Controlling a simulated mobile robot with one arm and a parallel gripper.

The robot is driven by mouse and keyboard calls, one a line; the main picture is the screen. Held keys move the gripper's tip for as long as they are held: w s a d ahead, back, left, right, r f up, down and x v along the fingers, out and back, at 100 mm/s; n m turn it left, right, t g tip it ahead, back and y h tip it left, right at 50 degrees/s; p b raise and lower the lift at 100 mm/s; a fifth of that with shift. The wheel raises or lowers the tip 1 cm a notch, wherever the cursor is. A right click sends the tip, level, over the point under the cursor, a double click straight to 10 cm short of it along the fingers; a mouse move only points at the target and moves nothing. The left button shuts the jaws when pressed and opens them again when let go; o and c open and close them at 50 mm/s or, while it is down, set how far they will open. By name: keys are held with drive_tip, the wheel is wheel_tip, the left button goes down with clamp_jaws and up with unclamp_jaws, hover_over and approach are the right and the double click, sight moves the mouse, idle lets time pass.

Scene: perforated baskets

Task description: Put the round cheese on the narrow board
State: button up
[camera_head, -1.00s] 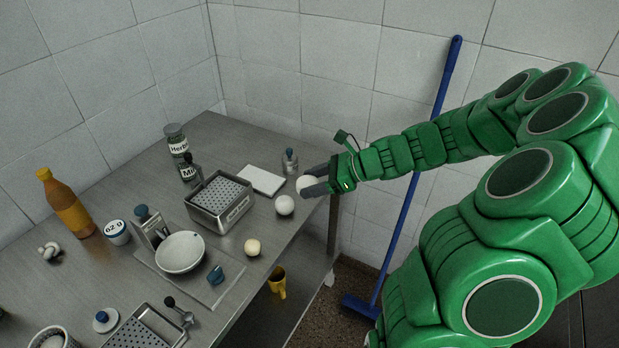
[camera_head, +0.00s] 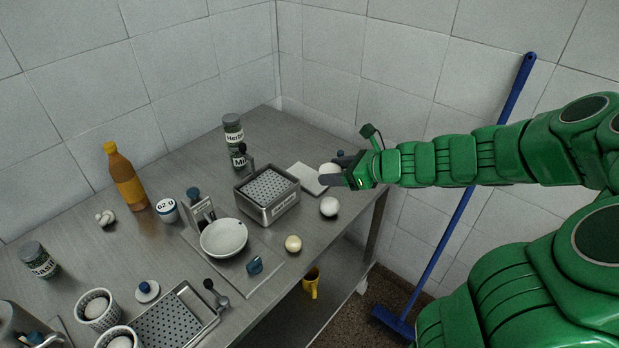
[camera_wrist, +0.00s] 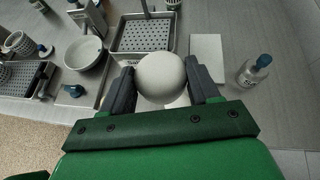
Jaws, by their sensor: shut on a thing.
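My gripper (camera_head: 340,170) is shut on a white round cheese (camera_head: 328,169) and holds it at the right side of the steel table. In the wrist view the cheese (camera_wrist: 161,80) sits between the two dark fingers of my gripper (camera_wrist: 162,75). The narrow board (camera_head: 305,178), a thin white rectangle, lies flat just left of the held cheese in the head view; the gripper and cheese partly cover it. In the wrist view the board (camera_wrist: 207,58) is bare, beyond the right finger.
A perforated steel basket (camera_head: 268,210) stands left of the board. Another white ball (camera_head: 329,206) and a cream ball (camera_head: 293,243) lie near the table's front edge. A small blue-topped bottle (camera_wrist: 256,70) stands right of the board. A white bowl (camera_head: 223,238) sits on a larger board.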

sight(324, 167)
drive_tip(key=shift+w+a+f+m+t+h, duration=0.1)
drive_tip(key=shift+w+a+m+t+h, duration=0.15)
drive_tip(key=shift+w+a, duration=0.45)
drive_tip(key=shift+w+a+m+t+h, duration=0.15)
drive_tip(key=shift+w+a+m, duration=0.2)
drive_tip(key=shift+a, duration=0.5)
drive_tip(key=w+f, duration=0.3)
drive_tip(key=w, duration=0.1)
drive_tip(key=w+a+f, duration=0.1)
drive_tip(key=w+f, duration=0.1)
drive_tip(key=w, duration=0.2)
drive_tip(key=w+f, duration=0.3)
drive_tip(key=w, duration=0.1)
drive_tip(key=shift+w+a+f, duration=0.15)
drive_tip(key=shift+w+f, duration=0.15)
drive_tip(key=shift+w, duration=0.1)
drive_tip(key=shift+w+a+f, duration=0.1)
drive_tip(key=shift+w+f, duration=0.25)
drive_tip(key=shift+f, duration=0.2)
drive_tip(key=shift+w+f, duration=0.1)
drive_tip(key=shift+f, duration=1.45)
drive_tip(key=shift+f, duration=0.15)
drive_tip(key=o, duration=1.1)
